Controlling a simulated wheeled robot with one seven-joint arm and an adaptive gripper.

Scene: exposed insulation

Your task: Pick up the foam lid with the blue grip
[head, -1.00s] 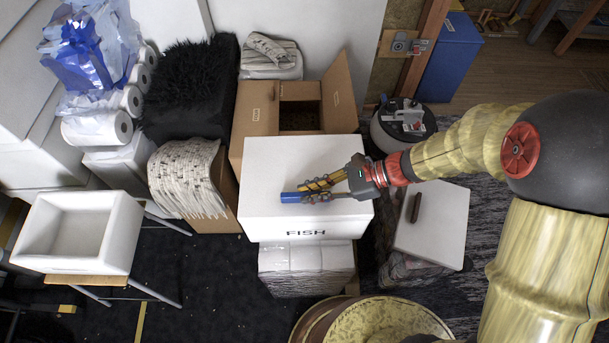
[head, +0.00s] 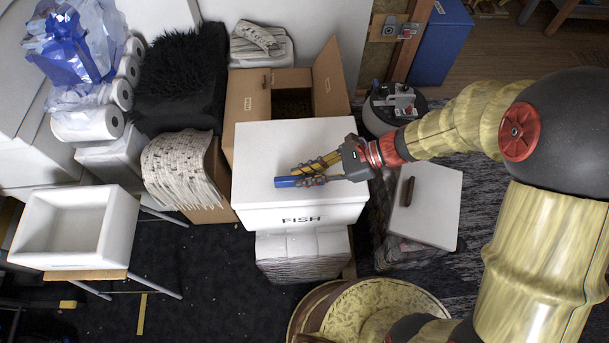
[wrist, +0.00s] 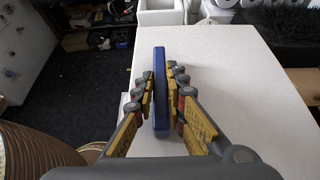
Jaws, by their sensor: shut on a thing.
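The white foam lid (head: 257,145) lies flat on top of a white foam box marked FISH (head: 300,219). The blue grip (head: 287,182) is a bar on the lid's top, seen at the gripper's tip in the head view. My gripper (head: 302,176) reaches in from the right, low over the lid. In the wrist view, the yellow-padded fingers (wrist: 160,100) stand on both sides of the blue grip (wrist: 160,75), shut on it. The fingers hide part of the grip in the head view.
A second white lid with a brown grip (head: 408,191) lies to the right. An open cardboard box (head: 245,100) stands behind. An empty white foam box (head: 115,235) sits on a stool at left. White stacked packs (head: 303,255) are in front.

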